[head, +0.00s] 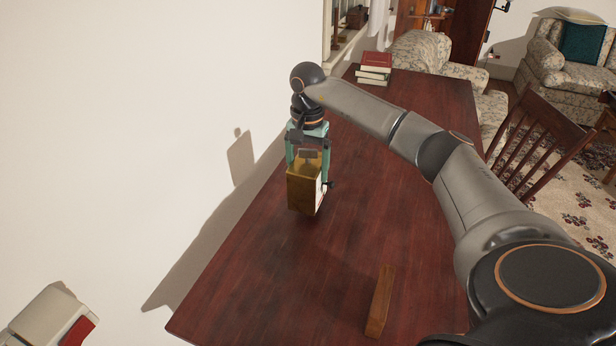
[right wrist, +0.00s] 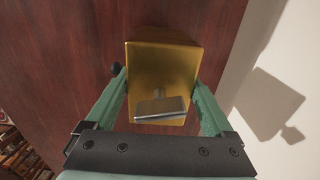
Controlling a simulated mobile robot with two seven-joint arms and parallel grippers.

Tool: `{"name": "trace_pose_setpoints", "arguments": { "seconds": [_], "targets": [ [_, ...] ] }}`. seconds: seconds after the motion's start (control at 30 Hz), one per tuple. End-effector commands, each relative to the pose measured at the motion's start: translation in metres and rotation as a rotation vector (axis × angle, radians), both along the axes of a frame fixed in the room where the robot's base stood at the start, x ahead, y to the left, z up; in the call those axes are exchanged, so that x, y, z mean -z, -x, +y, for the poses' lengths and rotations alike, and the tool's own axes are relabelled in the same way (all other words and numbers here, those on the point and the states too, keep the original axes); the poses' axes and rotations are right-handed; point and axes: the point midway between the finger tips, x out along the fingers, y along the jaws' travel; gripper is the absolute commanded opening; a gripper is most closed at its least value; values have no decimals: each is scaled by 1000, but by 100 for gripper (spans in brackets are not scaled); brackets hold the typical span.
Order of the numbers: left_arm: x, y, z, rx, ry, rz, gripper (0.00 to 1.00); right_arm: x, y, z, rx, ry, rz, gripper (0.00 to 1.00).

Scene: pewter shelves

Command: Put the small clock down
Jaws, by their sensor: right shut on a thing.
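The small clock is a brass box (head: 302,190) with a pale face turned to the right in the head view. My right gripper (head: 308,166) is shut on it from above, with one green finger on each side. The clock is upright over the left side of the dark red wooden table (head: 400,205). I cannot tell whether its base touches the tabletop. In the right wrist view the clock's brass top (right wrist: 162,72) and grey handle (right wrist: 160,107) show between the fingers (right wrist: 162,95). My left gripper is not in view.
A narrow wooden block (head: 379,302) stands nearer on the table. Several stacked books (head: 374,68) lie at its far end. A white wall (head: 130,110) runs along the left. A wooden chair (head: 540,140) stands on the right. The tabletop around the clock is clear.

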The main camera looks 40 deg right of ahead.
Motion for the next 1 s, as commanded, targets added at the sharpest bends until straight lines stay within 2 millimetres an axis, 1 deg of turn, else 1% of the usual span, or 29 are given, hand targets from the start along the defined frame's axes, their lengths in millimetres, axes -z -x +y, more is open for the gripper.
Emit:
{"name": "trace_pose_setpoints", "arguments": {
  "seconds": [0.1,0.2,0.43,0.57,0.6,0.67,0.7,0.9,1.0],
  "targets": [
    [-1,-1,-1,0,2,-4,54,18,1,0,-1,-2,2,0],
    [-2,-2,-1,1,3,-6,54,26,1,0,1,-1,-3,0],
    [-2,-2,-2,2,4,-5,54,26,0,0,0,-2,-4,0],
    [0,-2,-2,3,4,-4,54,29,0,0,0,-1,-3,0],
    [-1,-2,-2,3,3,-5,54,31,1,0,0,0,1,92],
    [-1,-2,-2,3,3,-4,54,30,1,0,0,0,1,99],
    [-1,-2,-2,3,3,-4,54,30,2,0,0,0,1,100],
    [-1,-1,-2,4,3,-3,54,30,2,0,0,0,1,100],
    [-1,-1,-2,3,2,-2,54,24,1,0,0,0,-1,100]
  ]
}}
